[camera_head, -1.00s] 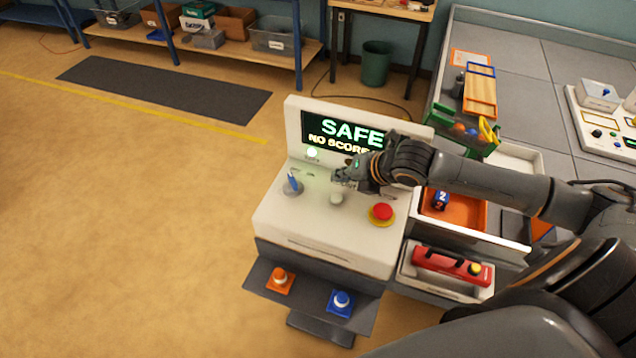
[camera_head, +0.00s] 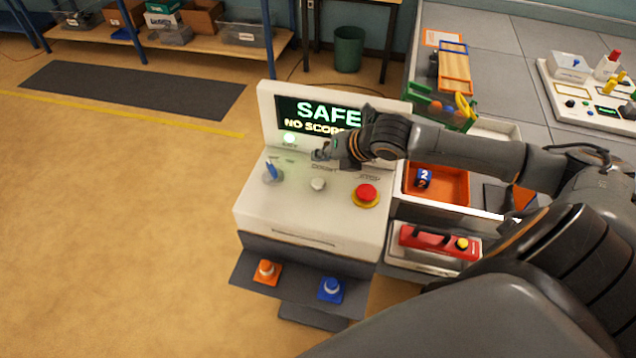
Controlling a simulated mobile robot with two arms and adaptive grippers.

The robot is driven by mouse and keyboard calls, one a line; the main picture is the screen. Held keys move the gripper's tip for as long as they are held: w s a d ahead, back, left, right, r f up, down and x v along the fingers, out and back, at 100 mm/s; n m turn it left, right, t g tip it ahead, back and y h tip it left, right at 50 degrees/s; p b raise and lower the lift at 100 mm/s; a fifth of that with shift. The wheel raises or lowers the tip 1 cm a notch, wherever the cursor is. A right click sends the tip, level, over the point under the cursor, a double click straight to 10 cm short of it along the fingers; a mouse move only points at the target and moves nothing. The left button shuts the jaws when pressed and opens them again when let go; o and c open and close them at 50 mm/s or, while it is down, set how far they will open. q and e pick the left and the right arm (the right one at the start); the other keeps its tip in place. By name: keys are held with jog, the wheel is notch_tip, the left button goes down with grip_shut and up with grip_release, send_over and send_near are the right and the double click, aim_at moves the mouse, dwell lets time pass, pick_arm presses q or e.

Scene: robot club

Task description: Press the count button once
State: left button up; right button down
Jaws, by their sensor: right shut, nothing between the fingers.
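The white console (camera_head: 262,215) stands in the middle of the view, with a lit screen (camera_head: 290,104) reading "SAFE" and "NO SCORE", partly hidden by my right arm. A small pale round button (camera_head: 318,184) sits in the middle of its top; the label behind it, too small to read surely, looks like "COUNT". My right gripper (camera_head: 320,154) is shut and empty, just behind and above this button, apart from it in the picture. My left gripper is not in view.
A blue-handled switch (camera_head: 272,174) is left of the button, and a red button on a yellow base (camera_head: 366,194) is right. An orange tray (camera_head: 450,188) is at right.

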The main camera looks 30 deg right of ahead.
jog(key=b, duration=0.4)
send_over(321, 183)
notch_tip(321, 183, down, 5)
jog(key=shift+r, duration=0.2)
jog(key=shift+f, duration=0.8)
jog(key=shift+f, duration=0.15)
jog(key=shift+f, duration=0.3)
